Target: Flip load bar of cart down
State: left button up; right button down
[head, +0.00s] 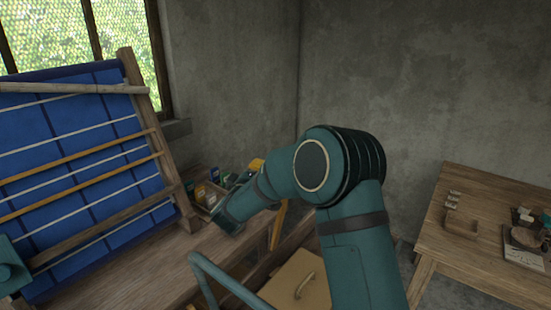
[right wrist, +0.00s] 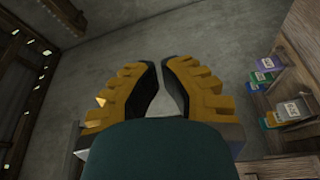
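A teal tubular bar (head: 228,284) bends up from the bottom edge of the head view, in front of the wooden bench. I cannot tell for sure whether it is the cart's load bar. No other part of a cart can be made out. My right arm reaches in from the lower right and folds left over the bench. Its gripper is mostly hidden behind the wrist in the head view, left of the elbow. In the right wrist view the yellow fingers of my right gripper (right wrist: 160,68) stand slightly apart, with bare wall between them and nothing held. My left gripper is not visible.
A loom frame with blue cloth (head: 80,150) stands at the left on a wooden bench (head: 150,270). Coloured containers (head: 202,192) sit near the right wrist. A lidded box (head: 295,285) lies lower centre. A table (head: 455,210) stands right, with floor between.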

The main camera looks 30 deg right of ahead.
jog(key=shift+d, duration=0.1)
jog(key=b+x, duration=0.1)
jog(key=x, duration=0.9)
jog(key=shift+s+d+f+b, duration=0.1)
jog(key=shift+s+d+b, duration=0.15)
jog(key=shift+s, duration=0.35)
jog(key=shift+s+d+f+b, duration=0.15)
jog(key=shift+s+b, duration=0.1)
jog(key=shift+s, duration=0.35)
jog(key=shift+s+d+f+b, duration=0.1)
jog(key=shift+s+d+b, duration=0.15)
jog(key=shift+s, duration=0.4)
jog(key=shift+f, duration=0.1)
